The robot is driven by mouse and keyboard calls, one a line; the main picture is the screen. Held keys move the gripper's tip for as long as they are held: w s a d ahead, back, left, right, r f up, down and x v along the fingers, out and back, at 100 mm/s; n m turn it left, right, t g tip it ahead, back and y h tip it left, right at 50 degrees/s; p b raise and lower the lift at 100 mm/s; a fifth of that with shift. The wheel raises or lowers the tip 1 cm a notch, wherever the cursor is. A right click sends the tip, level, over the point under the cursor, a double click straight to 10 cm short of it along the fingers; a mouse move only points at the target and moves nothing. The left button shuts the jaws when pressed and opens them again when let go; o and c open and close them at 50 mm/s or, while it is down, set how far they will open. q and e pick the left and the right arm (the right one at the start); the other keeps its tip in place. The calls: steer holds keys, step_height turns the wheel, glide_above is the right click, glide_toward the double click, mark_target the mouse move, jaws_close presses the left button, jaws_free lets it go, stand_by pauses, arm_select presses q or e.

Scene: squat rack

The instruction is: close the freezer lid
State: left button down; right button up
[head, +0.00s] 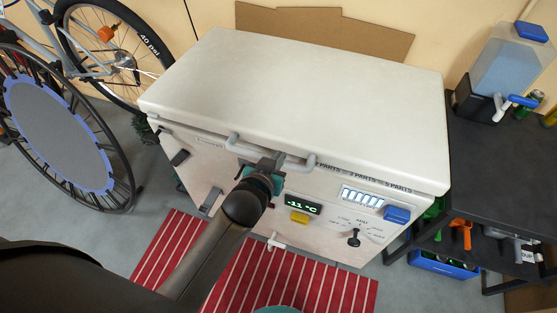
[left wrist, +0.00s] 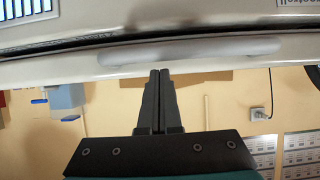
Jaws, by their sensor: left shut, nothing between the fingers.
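The white chest freezer has its pale lid (head: 300,100) lying down over the body, looking level. I cannot tell whether the seal is fully shut; a dark line runs between lid and body in the left wrist view. The lid's grey handle (head: 298,161) sticks out from its front edge and also shows in the left wrist view (left wrist: 190,51). My left gripper (head: 271,162) is at the handle's middle, its fingers shut and empty. In the left wrist view its fingertips (left wrist: 160,72) reach the handle's edge; contact is unclear.
A bicycle wheel (head: 112,60) and a round trampoline (head: 65,135) stand at the left. A dark bench (head: 500,150) with a water dispenser (head: 510,65) stands close at the right. A red striped mat (head: 300,280) lies in front of the freezer.

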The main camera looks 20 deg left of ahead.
arm_select(q)
steer(key=shift+f, duration=0.25)
step_height(320, 180, down, 2)
steer(key=shift+s+b, duration=0.15)
steer(key=shift+b, duration=0.3)
steer(key=shift+r, duration=0.1)
steer(key=s+r+p, duration=0.6)
steer(key=s+r, duration=0.2)
steer(key=shift+a, duration=0.15)
stand_by(0.4)
steer(key=shift+s, duration=0.1)
